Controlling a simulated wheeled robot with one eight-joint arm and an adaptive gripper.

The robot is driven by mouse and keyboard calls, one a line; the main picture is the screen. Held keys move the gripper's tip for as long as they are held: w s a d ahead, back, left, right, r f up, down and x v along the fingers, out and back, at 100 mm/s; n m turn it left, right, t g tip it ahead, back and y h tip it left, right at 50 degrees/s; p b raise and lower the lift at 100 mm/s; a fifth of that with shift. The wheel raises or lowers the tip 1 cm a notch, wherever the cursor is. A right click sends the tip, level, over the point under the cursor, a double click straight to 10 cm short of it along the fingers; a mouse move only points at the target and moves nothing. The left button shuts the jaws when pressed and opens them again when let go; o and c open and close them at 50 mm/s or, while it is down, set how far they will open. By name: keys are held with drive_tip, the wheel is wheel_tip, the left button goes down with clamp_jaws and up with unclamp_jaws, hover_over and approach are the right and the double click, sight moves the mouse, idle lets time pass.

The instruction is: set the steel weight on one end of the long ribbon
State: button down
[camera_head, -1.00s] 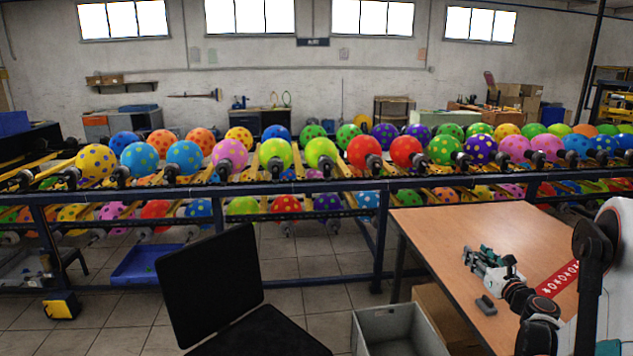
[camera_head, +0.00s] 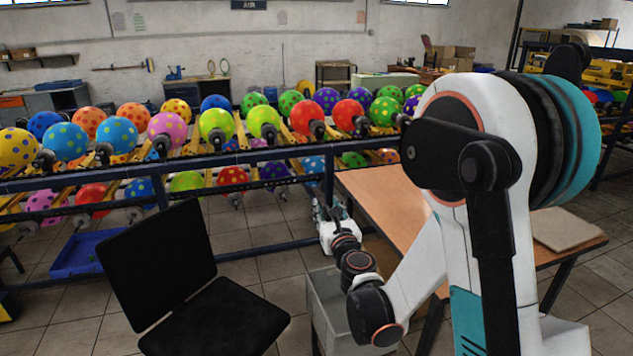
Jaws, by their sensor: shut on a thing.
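My gripper (camera_head: 322,212) is small and partly hidden behind my own wrist, just left of the wooden table's left edge in the head view. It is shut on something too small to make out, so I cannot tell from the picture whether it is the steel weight. The wooden table (camera_head: 372,182) is largely covered by my arm. I cannot see the long ribbon or make out the steel weight; the part of the tabletop behind my arm is hidden.
Racks of dotted balloons (camera_head: 217,124) run behind a blue rail (camera_head: 245,157). A flat tan board (camera_head: 562,229) lies on the table's right part.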

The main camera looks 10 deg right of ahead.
drive_tip(key=w+d+f+y, duration=0.1)
drive_tip(key=w+d+f, duration=0.15)
drive_tip(key=d, duration=0.85)
drive_tip(key=w+d+f, duration=0.2)
drive_tip(key=w+d, duration=0.1)
drive_tip(key=d, duration=0.8)
drive_tip(key=s+d+f, duration=0.2)
drive_tip(key=d, duration=0.5)
drive_tip(key=s+d+f+n, duration=0.1)
drive_tip(key=s+d, duration=0.1)
drive_tip(key=d, duration=0.5)
drive_tip(key=s+d+f+y, duration=0.1)
drive_tip(key=s+d+f, duration=0.1)
drive_tip(key=d, duration=0.5)
drive_tip(key=shift+s+d+f, duration=0.25)
drive_tip(key=shift+d+f, duration=0.05)
drive_tip(key=shift+d, duration=0.1)
drive_tip(key=shift+f, duration=0.1)
wheel_tip(320, 180, down, 19)
drive_tip(key=b, duration=0.6)
drive_tip(key=shift+f+b, duration=0.2)
drive_tip(key=shift+b, duration=0.2)
drive_tip(key=shift+f, duration=0.2)
